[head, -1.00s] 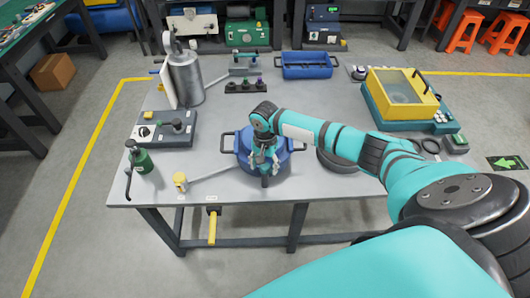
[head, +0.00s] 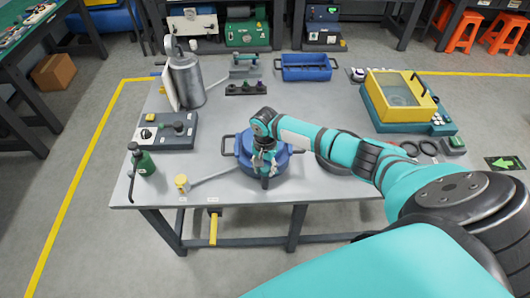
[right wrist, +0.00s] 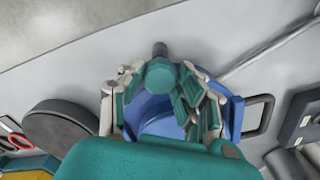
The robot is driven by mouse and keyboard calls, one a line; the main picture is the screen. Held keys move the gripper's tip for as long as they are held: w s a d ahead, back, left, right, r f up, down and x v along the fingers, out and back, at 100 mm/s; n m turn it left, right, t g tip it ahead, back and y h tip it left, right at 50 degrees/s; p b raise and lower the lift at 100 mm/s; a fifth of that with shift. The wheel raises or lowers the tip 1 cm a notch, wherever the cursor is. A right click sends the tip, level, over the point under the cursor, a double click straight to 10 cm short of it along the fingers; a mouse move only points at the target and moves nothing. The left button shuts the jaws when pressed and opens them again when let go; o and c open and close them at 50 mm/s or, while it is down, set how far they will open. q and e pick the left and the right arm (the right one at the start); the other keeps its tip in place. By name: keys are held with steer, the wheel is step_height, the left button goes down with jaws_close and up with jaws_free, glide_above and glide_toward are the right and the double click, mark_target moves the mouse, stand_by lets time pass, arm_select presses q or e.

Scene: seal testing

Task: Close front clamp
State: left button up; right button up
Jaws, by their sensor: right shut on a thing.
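A blue round vessel (head: 283,165) with side handles stands near the front edge of the table. My right gripper (head: 264,162) is over its front side, pointing down. The front clamp (head: 265,182) shows as a dark stub in front of the vessel. In the right wrist view the clamp (right wrist: 160,74) has a green rounded body with a dark end, and the vessel (right wrist: 165,118) is partly hidden. The fingers of my right gripper (right wrist: 165,95) are on both sides of the clamp, shut on it; the exact contact is partly hidden. My left gripper is not in view.
A dark round disc (head: 335,160) lies right of the vessel, and a rod with a yellow end (head: 182,182) lies left. A green bottle (head: 145,163), a grey cylinder (head: 187,80) and a yellow-topped box (head: 402,95) stand around. The middle of the table (head: 300,110) is mostly clear.

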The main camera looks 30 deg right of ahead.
steer(key=n, duration=0.3)
steer(key=shift+r, duration=0.1)
steer(key=n, duration=0.4)
steer(key=shift+n+p, duration=0.3)
steer(key=shift+n, duration=0.1)
steer(key=n, duration=0.7)
steer(key=shift+w, duration=0.1)
steer(key=o, duration=1)
steer(key=shift+o, duration=0.2)
